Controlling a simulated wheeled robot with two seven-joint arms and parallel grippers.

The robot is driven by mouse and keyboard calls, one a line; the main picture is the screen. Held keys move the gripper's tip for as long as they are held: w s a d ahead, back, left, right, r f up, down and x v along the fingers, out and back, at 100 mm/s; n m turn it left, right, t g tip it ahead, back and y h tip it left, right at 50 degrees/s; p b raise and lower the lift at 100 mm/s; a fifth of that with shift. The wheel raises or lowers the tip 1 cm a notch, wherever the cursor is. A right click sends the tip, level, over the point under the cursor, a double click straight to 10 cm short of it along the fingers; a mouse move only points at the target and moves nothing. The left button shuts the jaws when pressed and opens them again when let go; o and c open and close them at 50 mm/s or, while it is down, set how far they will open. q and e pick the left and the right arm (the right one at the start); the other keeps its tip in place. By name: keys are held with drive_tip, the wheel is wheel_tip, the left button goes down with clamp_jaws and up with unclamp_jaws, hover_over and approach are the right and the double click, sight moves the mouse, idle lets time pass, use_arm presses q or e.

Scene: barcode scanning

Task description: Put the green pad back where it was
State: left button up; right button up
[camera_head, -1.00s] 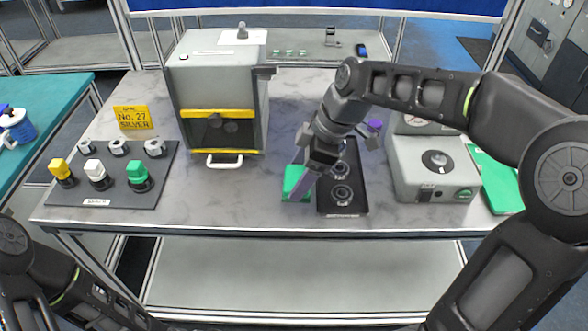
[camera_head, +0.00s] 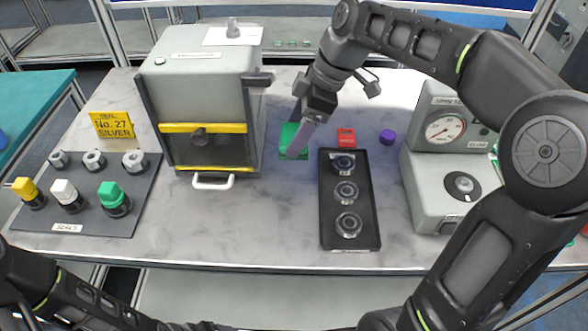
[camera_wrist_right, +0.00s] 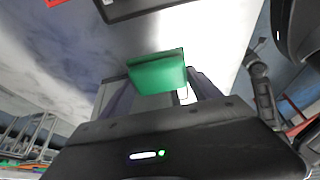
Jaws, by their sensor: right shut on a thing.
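The green pad (camera_head: 291,136) is held between the fingers of my right gripper (camera_head: 293,145), just right of the grey cabinet with the yellow-striped door. The gripper comes down from the upper right. In the right wrist view the pad (camera_wrist_right: 157,73) sits between the two fingertips as a flat green block. I cannot tell whether it touches the table or is held just above it. My left gripper is not in view; only dark arm links show at the lower left and bottom edge.
The grey cabinet (camera_head: 200,100) stands left of the pad. A black tray (camera_head: 328,215) with round parts is in front right. A red block (camera_head: 346,137), a purple cap (camera_head: 387,137) and a gauge device (camera_head: 440,185) are right. A seals board (camera_head: 110,215) lies left.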

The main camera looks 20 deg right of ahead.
wheel_tip(320, 180, down, 6)
drive_tip(key=shift+r, duration=0.1)
drive_tip(key=shift+f+p, duration=0.35)
drive_tip(key=shift+f, duration=1.5)
drive_tip(key=shift+f, duration=0.15)
drive_tip(key=o, duration=1.3)
drive_tip(key=v, duration=1.2)
drive_tip(key=shift+b, duration=0.3)
